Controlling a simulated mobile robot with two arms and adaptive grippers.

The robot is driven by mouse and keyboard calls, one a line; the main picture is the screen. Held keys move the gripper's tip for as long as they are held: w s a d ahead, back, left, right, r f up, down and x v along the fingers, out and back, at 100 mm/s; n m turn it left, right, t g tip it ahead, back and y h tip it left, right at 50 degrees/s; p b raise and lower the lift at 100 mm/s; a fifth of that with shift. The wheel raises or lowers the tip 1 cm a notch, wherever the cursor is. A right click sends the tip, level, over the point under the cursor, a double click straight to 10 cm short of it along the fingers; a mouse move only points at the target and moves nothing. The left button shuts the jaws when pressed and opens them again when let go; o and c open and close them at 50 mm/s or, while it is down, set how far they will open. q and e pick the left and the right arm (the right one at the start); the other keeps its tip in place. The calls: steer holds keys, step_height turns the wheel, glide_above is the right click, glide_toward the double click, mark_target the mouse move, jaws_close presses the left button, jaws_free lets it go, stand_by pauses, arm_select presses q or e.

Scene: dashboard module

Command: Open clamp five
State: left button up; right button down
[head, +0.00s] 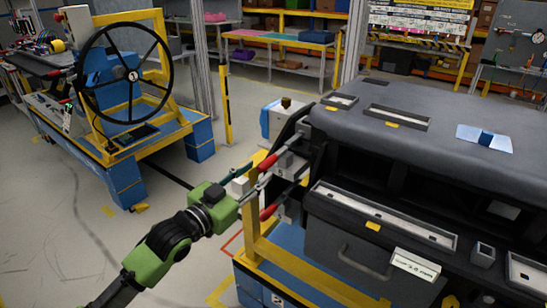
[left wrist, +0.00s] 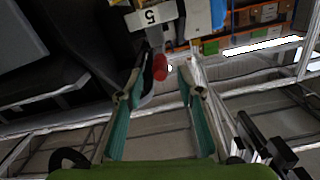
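The clamps sit at the left end of the dark dashboard module (head: 440,130), with an upper red handle (head: 267,164) and a lower red handle (head: 268,212) in the head view. In the left wrist view a white label reading 5 (left wrist: 151,15) marks clamp five, and a red handle end (left wrist: 160,68) shows just below it. My left gripper (head: 256,176) is open beside the clamps. In the left wrist view its green fingers (left wrist: 162,88) stand apart, with the red end between and slightly beyond the tips; contact is not visible. My right gripper is not in view.
A yellow frame (head: 262,245) with a blue base holds the module, close to my left gripper. A steering wheel (head: 125,74) on a yellow and blue cart stands at the left. Workbenches (head: 282,40) stand behind.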

mark_target(273, 158)
arm_select(q)
steer(key=x, duration=0.8)
steer(key=shift+w+d+p, duration=0.2)
steer(key=shift+w+p, duration=0.05)
steer(key=shift+p, duration=0.1)
jaws_close()
